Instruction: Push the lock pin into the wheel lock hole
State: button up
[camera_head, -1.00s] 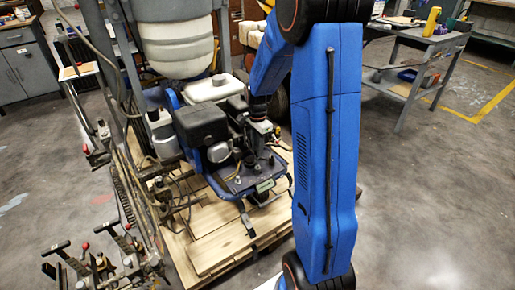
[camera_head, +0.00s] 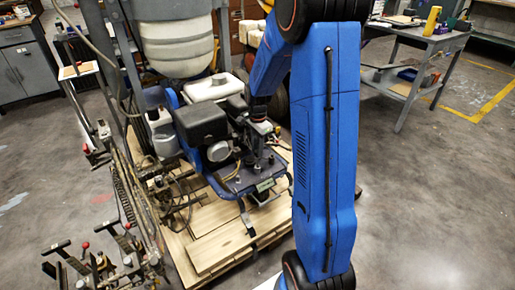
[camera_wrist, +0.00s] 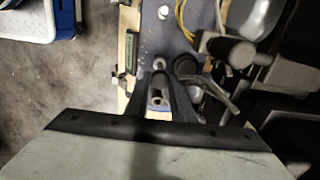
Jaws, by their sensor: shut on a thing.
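The line striper (camera_head: 205,125) stands on wooden pallets, with its engine and white tank in view. My gripper (camera_wrist: 160,84) reaches down over the blue-grey deck plate (camera_wrist: 185,40); its dark fingers are shut on a small grey metal piece, which looks like the lock pin (camera_wrist: 158,99). In the head view my gripper (camera_head: 260,132) is at the right of the engine, small and partly lost among dark parts. The wheel lock hole cannot be made out clearly. I cannot tell how deep the pin sits.
A dark lever and grey tube (camera_wrist: 225,47) lie close to the right of my fingers in the wrist view. The pallet (camera_head: 220,245) extends in front of the machine. Levers (camera_head: 85,265) stand at lower left. Open floor (camera_head: 430,200) lies to the right.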

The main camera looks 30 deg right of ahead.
jog(key=shift+f, duration=2.75)
dwell(1.5)
jog(key=o, duration=1)
jog(key=shift+o, duration=0.9)
jog(key=shift+o, duration=1)
jog(key=shift+r, duration=3.55)
